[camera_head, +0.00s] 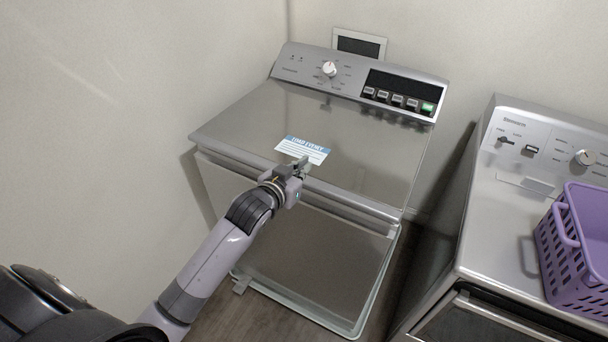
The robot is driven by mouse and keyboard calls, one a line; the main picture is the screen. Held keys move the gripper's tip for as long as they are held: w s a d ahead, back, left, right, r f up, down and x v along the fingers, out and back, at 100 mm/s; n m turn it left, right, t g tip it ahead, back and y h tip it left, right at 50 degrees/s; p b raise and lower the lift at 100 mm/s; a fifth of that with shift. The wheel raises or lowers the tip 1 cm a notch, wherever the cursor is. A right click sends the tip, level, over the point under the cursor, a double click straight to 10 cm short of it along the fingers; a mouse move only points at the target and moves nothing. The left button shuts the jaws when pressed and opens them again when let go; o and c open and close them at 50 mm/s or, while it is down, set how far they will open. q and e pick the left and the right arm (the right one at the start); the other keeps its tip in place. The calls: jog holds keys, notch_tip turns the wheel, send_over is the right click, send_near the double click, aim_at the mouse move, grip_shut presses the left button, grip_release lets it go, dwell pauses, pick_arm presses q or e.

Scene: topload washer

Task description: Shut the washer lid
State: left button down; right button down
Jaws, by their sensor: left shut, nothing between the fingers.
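The washer (310,255) stands in the middle, against the back wall. Its grey lid (350,135) lies down flat over the top, in front of the control panel, and I see no opening into the tub. A blue and white label (303,150) is on the lid near its front edge. My left gripper (302,163) is shut and empty at the lid's front edge, over the lower part of the label. It looks to be touching the lid or just above it. My right gripper is not in view.
The washer's control panel (340,75) with a white knob is at the back. A second appliance (490,230) stands to the right, across a narrow gap, with a purple basket (580,250) on top. A wall is close on the left.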

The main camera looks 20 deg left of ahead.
pick_arm(q)
jog(key=shift+w+f+p, duration=0.15)
jog(key=shift+f+p, duration=0.35)
jog(key=shift+f, duration=1.65)
